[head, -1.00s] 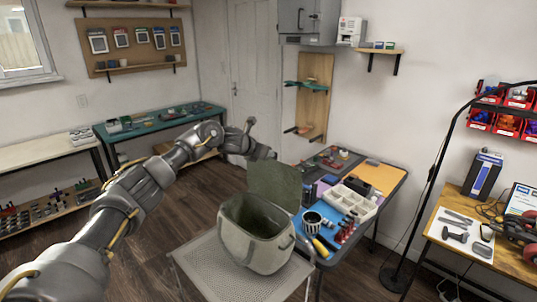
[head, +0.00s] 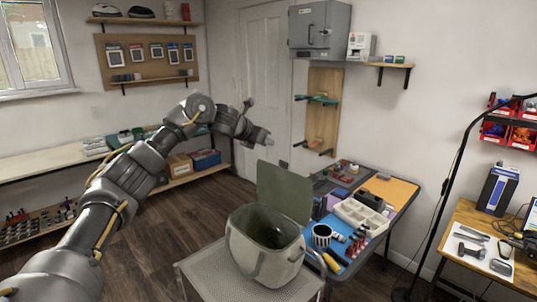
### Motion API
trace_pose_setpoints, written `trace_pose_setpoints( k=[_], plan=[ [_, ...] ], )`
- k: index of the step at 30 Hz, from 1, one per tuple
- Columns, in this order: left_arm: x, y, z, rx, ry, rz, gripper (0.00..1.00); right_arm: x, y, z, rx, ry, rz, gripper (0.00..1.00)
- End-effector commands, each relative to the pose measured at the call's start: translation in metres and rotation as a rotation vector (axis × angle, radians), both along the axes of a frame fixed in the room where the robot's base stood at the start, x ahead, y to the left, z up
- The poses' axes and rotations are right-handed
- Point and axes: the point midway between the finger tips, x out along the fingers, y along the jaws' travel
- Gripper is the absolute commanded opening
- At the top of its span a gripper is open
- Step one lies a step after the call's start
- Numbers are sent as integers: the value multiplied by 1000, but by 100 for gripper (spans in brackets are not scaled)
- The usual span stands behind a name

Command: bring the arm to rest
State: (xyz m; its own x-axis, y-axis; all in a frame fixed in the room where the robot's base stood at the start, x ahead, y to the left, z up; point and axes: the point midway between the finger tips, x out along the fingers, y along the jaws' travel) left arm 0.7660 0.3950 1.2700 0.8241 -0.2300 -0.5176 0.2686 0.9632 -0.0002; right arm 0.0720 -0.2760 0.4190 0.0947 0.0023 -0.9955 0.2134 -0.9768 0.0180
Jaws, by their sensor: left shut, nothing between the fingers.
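My left arm (head: 130,175) comes in from the lower left and bends at a raised elbow. Its far end, with the left gripper (head: 268,140), points right, in front of the pale door and wall. The gripper is small in the view, shut and empty. It is in the air, above and behind the open lid of a bag as seen from here, and appears to touch nothing. My right gripper is not in view.
An open grey-green bag (head: 252,258) stands on a perforated metal seat (head: 205,270). Behind it is a workbench (head: 408,190) with a parts tray (head: 360,213) and tools. A lamp pole (head: 432,220) stands at right. Wood floor is open at left.

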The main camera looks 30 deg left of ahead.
Motion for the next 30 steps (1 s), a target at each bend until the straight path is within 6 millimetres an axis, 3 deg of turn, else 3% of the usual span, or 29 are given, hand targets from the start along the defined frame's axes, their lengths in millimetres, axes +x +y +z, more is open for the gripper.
trace_pose_setpoints(
  k=[10,14,17,22,26,30],
  plan=[
    [-1,0,3,0,0,0,0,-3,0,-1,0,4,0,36],
    [2,-12,-12,-19,10,4,0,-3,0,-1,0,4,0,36],
    [5,-40,-48,-78,32,26,0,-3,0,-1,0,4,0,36],
    [-9,-118,-145,-312,102,128,0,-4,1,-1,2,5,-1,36],
    [-43,-169,-214,-558,177,265,0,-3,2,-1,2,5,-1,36],
    [-95,-206,-276,-848,280,467,0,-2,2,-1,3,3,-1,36]
  ],
)
